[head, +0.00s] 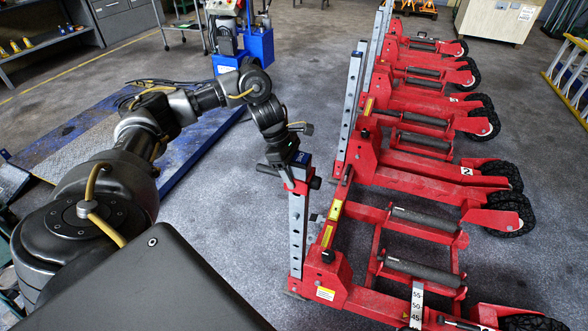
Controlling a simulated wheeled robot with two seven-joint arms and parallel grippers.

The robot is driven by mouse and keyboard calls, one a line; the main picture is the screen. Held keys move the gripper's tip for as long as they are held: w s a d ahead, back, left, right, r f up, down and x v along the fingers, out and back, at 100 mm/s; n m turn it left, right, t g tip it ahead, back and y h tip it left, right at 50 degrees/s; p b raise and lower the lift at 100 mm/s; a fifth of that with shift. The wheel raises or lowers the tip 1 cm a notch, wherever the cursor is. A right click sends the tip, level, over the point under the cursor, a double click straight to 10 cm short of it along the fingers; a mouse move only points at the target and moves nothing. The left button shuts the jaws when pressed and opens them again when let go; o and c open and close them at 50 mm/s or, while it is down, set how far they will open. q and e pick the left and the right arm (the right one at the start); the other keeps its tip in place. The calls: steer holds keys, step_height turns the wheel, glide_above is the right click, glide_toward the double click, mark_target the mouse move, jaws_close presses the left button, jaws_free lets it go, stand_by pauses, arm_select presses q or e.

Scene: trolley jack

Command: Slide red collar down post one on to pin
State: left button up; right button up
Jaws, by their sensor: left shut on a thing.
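Post one (297,235) is the nearest grey upright with a row of holes. It stands on the front red jack frame. The red collar (298,187) sits around the post near its top. My left gripper (291,165) comes down from above and is shut at the collar, whose upper part it hides. A dark handle shows on either side of the gripper. A small dark piece (316,217) sticks out right of the post below the collar; I cannot tell if it is the pin. My right gripper is not in view.
Several more red jack frames with grey posts (352,105) stand in a row behind. A red base with a black knob (328,256) is at the post's foot. Floor left of the post is clear.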

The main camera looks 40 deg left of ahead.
arm_select(q)
steer(key=shift+f, duration=0.35)
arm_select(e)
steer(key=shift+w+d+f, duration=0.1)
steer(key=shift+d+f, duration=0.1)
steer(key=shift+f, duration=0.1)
arm_select(q)
steer(key=o, duration=1.5)
steer(key=p+v, duration=0.1)
steer(key=v, duration=0.8)
steer(key=shift+d+r, duration=0.1)
steer(key=shift+r, duration=0.1)
steer(key=shift+p+v, duration=0.35)
steer(key=shift+v, duration=0.45)
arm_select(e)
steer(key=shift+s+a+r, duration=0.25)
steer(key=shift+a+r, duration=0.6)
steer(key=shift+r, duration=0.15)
arm_select(q)
steer(key=shift+f, duration=0.15)
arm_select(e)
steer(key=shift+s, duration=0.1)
